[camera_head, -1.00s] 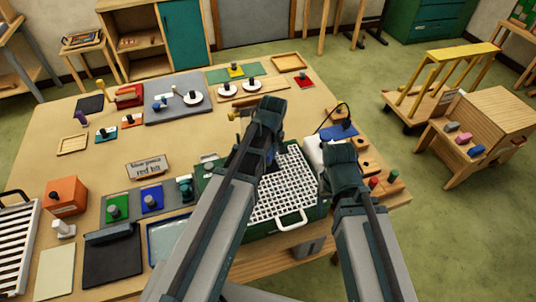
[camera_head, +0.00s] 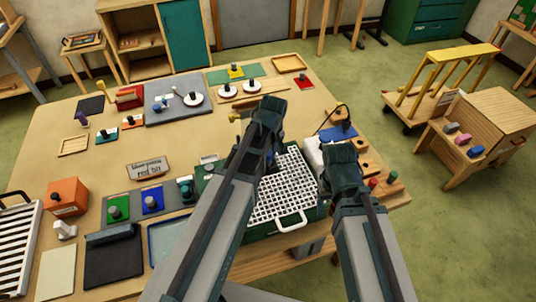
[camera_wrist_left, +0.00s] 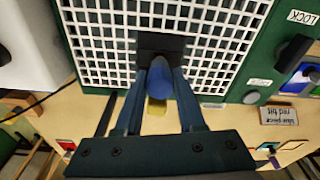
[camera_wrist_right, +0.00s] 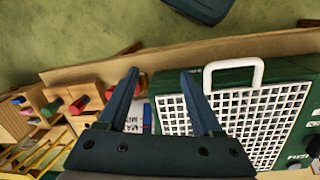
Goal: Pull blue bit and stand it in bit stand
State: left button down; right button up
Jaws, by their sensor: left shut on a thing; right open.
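The blue bit (camera_wrist_left: 160,84) shows in the left wrist view as a rounded blue cylinder, with a dark block behind its far end. My left gripper (camera_wrist_left: 161,72) is shut on it, above the white grid of the green case (camera_wrist_left: 186,14). Its far end is hard to see. In the head view my left gripper (camera_head: 268,160) hangs over the left side of the case. A wooden block (camera_wrist_right: 88,78) with red and green pegs, which looks like the bit stand, lies left in the right wrist view. My right gripper (camera_wrist_right: 160,80) is open and empty near the case's handle.
The white grid (camera_head: 290,190) of the case fills the table's right front. Green and blue blocks and dark trays stand left of my left arm.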

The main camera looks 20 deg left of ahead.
pick_arm(q)
jog(key=shift+r+p, duration=0.8)
jog(key=shift+r, duration=0.1)
jog(key=c, duration=1.1)
grip_release()
grip_shut()
jog(key=shift+f, duration=0.1)
